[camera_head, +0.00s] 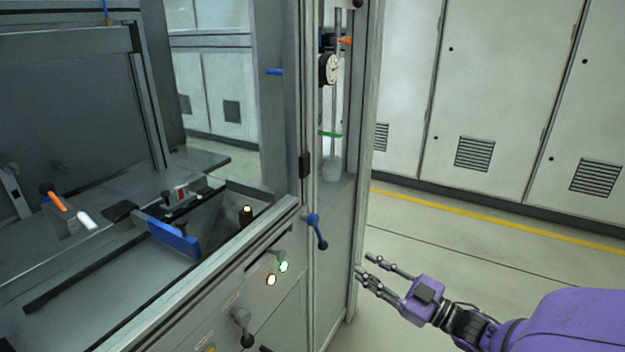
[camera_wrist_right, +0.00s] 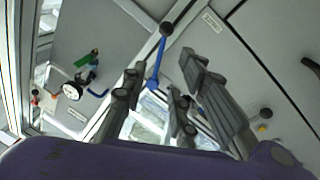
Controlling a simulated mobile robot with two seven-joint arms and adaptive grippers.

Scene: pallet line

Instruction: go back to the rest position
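My right gripper (camera_head: 366,266) is in the lower right of the head view, on a purple arm. Its grey fingers are spread apart with nothing between them, beside the right end of the machine and over the floor. In the right wrist view the gripper's fingers (camera_wrist_right: 160,85) also stand apart. The blue lever handle (camera_head: 316,231) on the machine's corner is to the left of the gripper in the head view. The same blue lever (camera_wrist_right: 158,62) shows beyond the fingers in the wrist view; no contact is visible. My left gripper is in neither view.
Grey cabinets (camera_head: 490,90) line the back; the floor (camera_head: 440,235) between is clear.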

